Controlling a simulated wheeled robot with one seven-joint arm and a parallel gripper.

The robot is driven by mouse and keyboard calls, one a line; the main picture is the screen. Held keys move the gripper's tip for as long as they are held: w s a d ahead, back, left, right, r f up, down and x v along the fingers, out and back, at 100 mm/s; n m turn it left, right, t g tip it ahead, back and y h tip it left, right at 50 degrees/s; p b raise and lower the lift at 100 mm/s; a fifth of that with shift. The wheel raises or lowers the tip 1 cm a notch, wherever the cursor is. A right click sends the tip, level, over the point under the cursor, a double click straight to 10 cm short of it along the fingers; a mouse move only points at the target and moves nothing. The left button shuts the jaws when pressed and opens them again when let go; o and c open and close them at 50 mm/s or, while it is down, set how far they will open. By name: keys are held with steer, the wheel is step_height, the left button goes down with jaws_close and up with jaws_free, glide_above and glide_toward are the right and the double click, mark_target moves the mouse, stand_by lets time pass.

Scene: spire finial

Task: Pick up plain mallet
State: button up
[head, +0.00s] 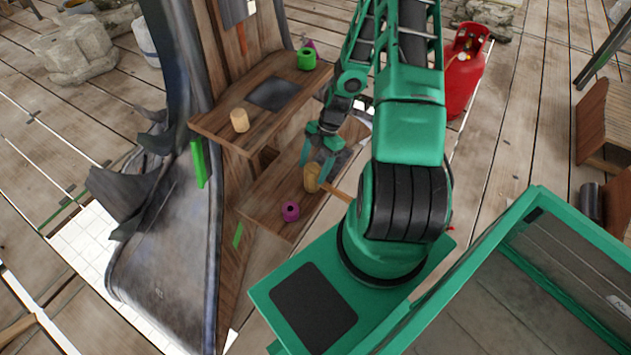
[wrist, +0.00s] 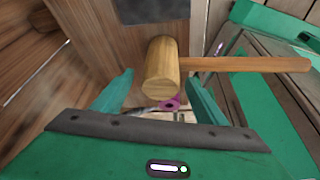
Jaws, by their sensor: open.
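The plain mallet (head: 312,178) has a bare wooden head and a thin wooden handle. In the head view it lies on the lower wooden shelf, its handle pointing right toward my arm, which hides the far end. In the wrist view the mallet head (wrist: 161,72) appears between and just beyond my fingertips, with the handle running right. My gripper (head: 320,150) is above and close to the mallet head in the head view. In the wrist view my gripper (wrist: 160,82) is open, with a finger on each side of the head. Contact cannot be told.
A magenta piece (head: 290,211) stands near the mallet on the lower shelf (head: 262,205). A tan wooden cylinder (head: 239,120) and a green piece (head: 306,59) stand on the upper shelf (head: 215,122).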

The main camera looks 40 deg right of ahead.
steer(key=shift+a+f, duration=0.1)
steer(key=shift+f, duration=0.1)
steer(key=c, duration=1.2)
steer(key=shift+c, duration=0.2)
steer(key=shift+r, duration=0.15)
